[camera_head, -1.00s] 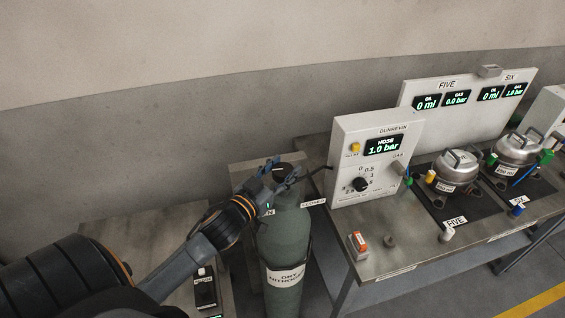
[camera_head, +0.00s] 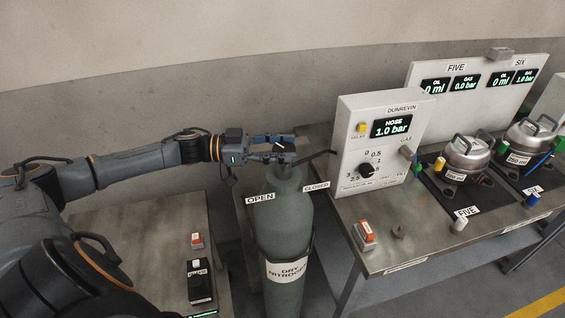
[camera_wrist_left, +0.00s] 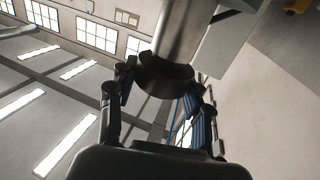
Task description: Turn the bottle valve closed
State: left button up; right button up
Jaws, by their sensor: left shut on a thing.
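The green gas bottle (camera_head: 285,225), labelled DRY NITROGEN, stands upright between the two benches. OPEN (camera_head: 260,198) and CLOSED (camera_head: 316,187) labels sit at its shoulder, OPEN on the left and CLOSED on the right. My left gripper (camera_head: 285,146) reaches in level from the left at the bottle's top. Its fingers are shut on the dark bottle valve (camera_head: 281,150), which they mostly hide. In the left wrist view the dark round valve (camera_wrist_left: 165,72) sits between the fingertips, with a grey metal cylinder above it. My right gripper is not in view.
A white DUNREVIN panel (camera_head: 345,150) reading HOSE 1.0 bar stands right of the bottle, on the right bench (camera_head: 375,262). A dark hose runs from the valve towards it. Metal canisters (camera_head: 468,155) stand farther right. The left bench (camera_head: 150,235) carries small devices.

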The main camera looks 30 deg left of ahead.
pick_arm(q)
jog(key=m+g+h+b, duration=0.1)
jog(key=m+g+b, duration=0.1)
jog(key=g, duration=0.1)
jog(key=shift+w+f+m+g+h, duration=0.2)
jog(key=shift+m+g+h, duration=0.1)
jog(key=shift+h, duration=0.1)
jog(key=shift+s+m+g+h+b, duration=0.15)
jog(key=shift+m+g+h+b, duration=0.35)
jog(key=shift+m+g+b, duration=1.2)
jog(key=shift+d+g+p, duration=0.1)
jog(key=shift+g+p, duration=0.5)
jog(key=shift+g, duration=0.1)
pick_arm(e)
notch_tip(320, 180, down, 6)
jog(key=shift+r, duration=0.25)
pick_arm(q)
jog(key=shift+g, duration=0.3)
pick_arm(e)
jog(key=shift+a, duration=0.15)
pick_arm(q)
jog(key=o, duration=1)
jog(key=shift+o, duration=0.8)
jog(key=shift+d, duration=0.15)
jog(key=shift+r, duration=0.1)
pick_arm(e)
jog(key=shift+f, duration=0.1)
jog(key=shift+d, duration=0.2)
